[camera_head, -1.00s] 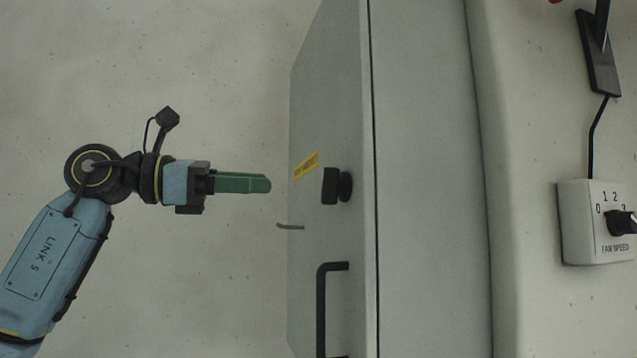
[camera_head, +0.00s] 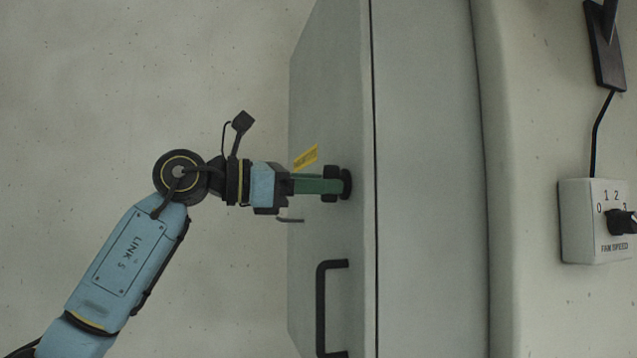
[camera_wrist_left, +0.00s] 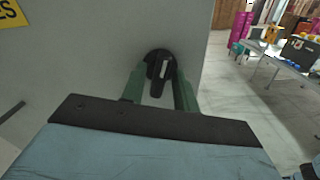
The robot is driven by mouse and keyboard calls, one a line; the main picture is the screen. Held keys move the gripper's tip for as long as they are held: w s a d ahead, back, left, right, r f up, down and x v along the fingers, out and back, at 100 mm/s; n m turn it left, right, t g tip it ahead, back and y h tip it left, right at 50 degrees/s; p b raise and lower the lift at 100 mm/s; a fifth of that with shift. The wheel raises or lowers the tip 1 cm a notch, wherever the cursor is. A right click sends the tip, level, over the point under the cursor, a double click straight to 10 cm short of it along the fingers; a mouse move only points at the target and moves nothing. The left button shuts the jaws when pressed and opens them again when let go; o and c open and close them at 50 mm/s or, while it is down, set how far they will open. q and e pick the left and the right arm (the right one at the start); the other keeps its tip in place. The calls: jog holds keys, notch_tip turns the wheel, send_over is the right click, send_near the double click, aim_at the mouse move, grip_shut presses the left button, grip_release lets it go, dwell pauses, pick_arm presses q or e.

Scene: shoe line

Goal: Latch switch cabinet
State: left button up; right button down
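The grey switch cabinet (camera_head: 425,230) stands in the middle of the head view, its door face turned to the left. A black latch knob (camera_head: 346,184) sits on the door, above a black bar handle (camera_head: 322,305). My left gripper (camera_head: 335,186) is at the knob, its green fingers reaching it from the left. In the left wrist view the knob (camera_wrist_left: 160,66) shows a pale mark and lies between the two green fingers (camera_wrist_left: 158,88), which stand apart on either side of it. I cannot tell whether they touch it. My right gripper is in neither view.
A yellow label (camera_head: 306,157) is on the door above the left gripper, and a small grey lever (camera_head: 290,220) sits below it. A fan speed box (camera_head: 585,240) is on the wall at right. A table with items (camera_wrist_left: 285,60) stands far off in the wrist view.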

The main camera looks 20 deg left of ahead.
pick_arm(q)
jog(key=c, duration=0.5)
jog(key=shift+o, duration=0.2)
jog(key=shift+n+p, duration=0.45)
jog(key=shift+n, duration=1.15)
jog(key=o, duration=0.7)
jog(key=shift+c, duration=0.2)
jog(key=b+v, duration=0.3)
jog(key=v, duration=1)
jog(key=shift+a, duration=0.2)
jog(key=shift+s, duration=0.15)
